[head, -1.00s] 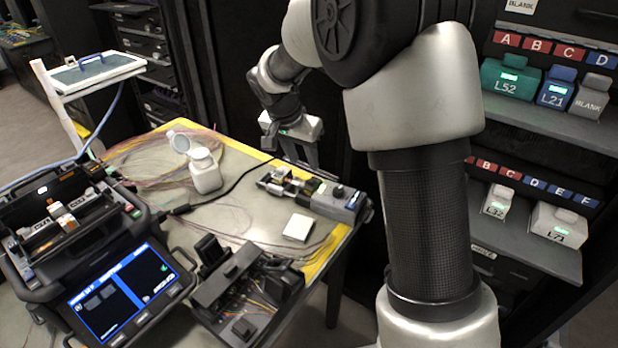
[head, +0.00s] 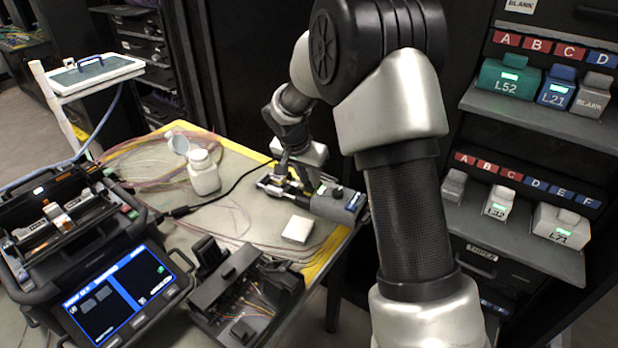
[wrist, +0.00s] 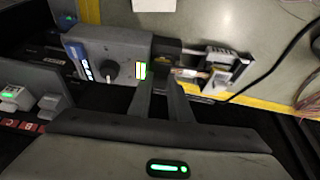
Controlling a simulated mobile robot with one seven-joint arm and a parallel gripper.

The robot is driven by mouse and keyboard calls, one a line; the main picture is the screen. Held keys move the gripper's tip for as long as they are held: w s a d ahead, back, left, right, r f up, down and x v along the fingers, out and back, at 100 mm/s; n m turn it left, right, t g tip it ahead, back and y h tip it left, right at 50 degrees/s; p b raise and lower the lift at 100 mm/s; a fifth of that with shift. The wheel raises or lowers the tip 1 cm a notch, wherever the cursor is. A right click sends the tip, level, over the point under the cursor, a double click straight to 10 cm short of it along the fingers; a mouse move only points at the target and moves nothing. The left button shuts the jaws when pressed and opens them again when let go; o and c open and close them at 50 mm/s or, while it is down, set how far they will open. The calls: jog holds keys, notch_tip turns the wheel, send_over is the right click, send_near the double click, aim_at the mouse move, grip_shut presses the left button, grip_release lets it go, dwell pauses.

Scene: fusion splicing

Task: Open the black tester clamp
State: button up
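The grey tester (head: 338,206) lies at the right end of the table. In the wrist view the tester (wrist: 118,45) shows a dark knob, a small lit display and a blue end. The black clamp (wrist: 166,52) is a dark block across its middle, beside a silver fixture (wrist: 228,68). My gripper (wrist: 163,82) has its two fingers apart, with the tips right at the near edge of the black clamp. Whether they touch it I cannot tell. In the head view my gripper (head: 297,178) is low over the tester, and the arm partly hides the clamp.
The fusion splicer (head: 85,250) with a lit screen stands at left. A black tray of fibres (head: 245,295), a white pad (head: 298,229) and a white bottle (head: 204,173) are on the table. A black cable (wrist: 270,72) runs near the fixture. Labelled shelves (head: 555,120) stand at right.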

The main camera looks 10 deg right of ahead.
grip_shut()
jog(key=shift+r+p, duration=0.15)
jog(key=shift+p, duration=0.2)
jog(key=p, duration=0.2)
jog(key=r+g+p, duration=0.1)
jog(key=p, duration=0.1)
jog(key=shift+w+d+y, duration=0.15)
jog(key=shift+d+y, duration=0.05)
jog(key=shift+y, duration=0.2)
jog(key=g+p, duration=0.1)
jog(key=p, duration=0.1)
jog(key=w+y+p, duration=0.1)
jog(key=p, duration=0.2)
jog(key=shift+d+r+g+y, duration=0.3)
jog(key=shift+d+r+g, duration=0.05)
jog(key=shift+r+g, duration=0.05)
jog(key=shift+w+d+f+g+y+p, duration=0.1)
jog(key=shift+w+d+g+y+p, duration=0.15)
jog(key=shift+g+y+p, duration=0.3)
jog(key=shift+w+d+f+g+y+p, duration=0.15)
jog(key=shift+w+g+y+p, duration=0.2)
jog(key=shift+g+p, duration=0.25)
jog(key=shift+w+d+g+y+b, duration=0.3)
jog(key=shift+g+y+b, duration=0.3)
jog(key=shift+g, duration=0.15)
jog(key=shift+w+d+r+g+y+b, duration=0.1)
jog(key=shift+w+r+g+y+b, duration=0.05)
jog(key=shift+g+y+b, duration=0.15)
